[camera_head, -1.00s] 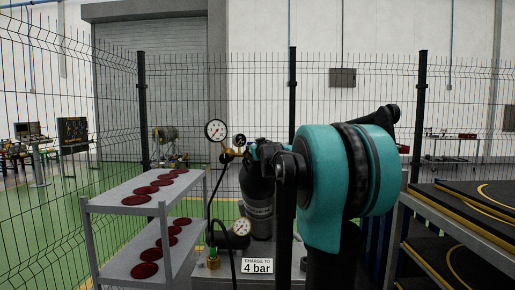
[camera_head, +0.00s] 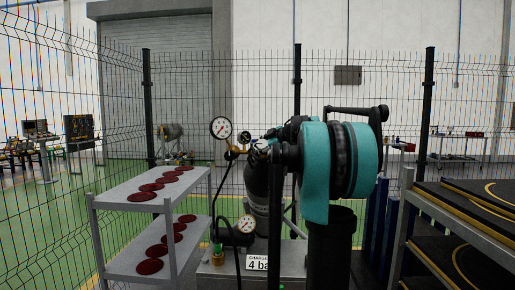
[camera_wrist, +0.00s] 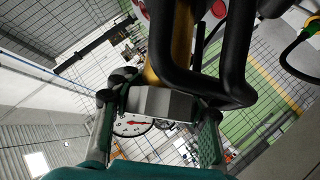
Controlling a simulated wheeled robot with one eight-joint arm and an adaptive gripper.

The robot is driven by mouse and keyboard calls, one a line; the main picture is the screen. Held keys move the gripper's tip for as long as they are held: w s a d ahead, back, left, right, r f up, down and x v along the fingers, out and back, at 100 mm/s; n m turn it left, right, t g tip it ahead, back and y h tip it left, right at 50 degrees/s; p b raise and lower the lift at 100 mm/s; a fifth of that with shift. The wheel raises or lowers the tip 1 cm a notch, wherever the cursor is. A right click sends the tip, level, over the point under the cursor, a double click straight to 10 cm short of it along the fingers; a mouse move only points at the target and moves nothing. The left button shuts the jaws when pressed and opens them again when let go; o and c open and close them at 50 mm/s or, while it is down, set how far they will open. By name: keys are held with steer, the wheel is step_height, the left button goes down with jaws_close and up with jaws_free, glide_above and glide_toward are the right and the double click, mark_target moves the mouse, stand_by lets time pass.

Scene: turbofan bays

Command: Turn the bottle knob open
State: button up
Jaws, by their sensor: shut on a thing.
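The dark gas bottle (camera_head: 256,186) stands upright on the grey cart, behind my arm. My gripper (camera_head: 266,143) is at the valve on the bottle's top. The knob is not clear in the head view, where my gripper and arm cover it. In the wrist view my gripper (camera_wrist: 160,118) has a green-padded finger on each side of a grey, block-like part (camera_wrist: 163,103), which I take to be the knob, and is shut on it. A brass piece (camera_wrist: 181,45) shows just beyond it. How far the knob is turned cannot be told.
A round gauge (camera_head: 221,127) and a smaller one (camera_head: 245,137) sit left of the valve. A lower gauge (camera_head: 245,224) and black hose are near the cart. A shelf rack (camera_head: 130,204) with red discs stands left, another rack (camera_head: 425,205) right.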

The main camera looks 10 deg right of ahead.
steer(key=shift+s+d+f+n+g+h, duration=0.1)
steer(key=shift+s+f+n+g+h, duration=0.4)
steer(key=shift+n+g, duration=1.35)
steer(key=shift+s+d+f+n+g+h, duration=0.15)
steer(key=shift+s+f+n+g+h, duration=0.3)
steer(key=shift+n+g, duration=1.4)
steer(key=shift+s+d+f+n+g+h, duration=0.2)
steer(key=shift+n+g+h, duration=0.75)
steer(key=shift+n, duration=1.55)
steer(key=shift+s+a+g, duration=0.1)
steer(key=shift+g, duration=0.15)
steer(key=o, duration=1.4)
steer(key=shift+y, duration=0.3)
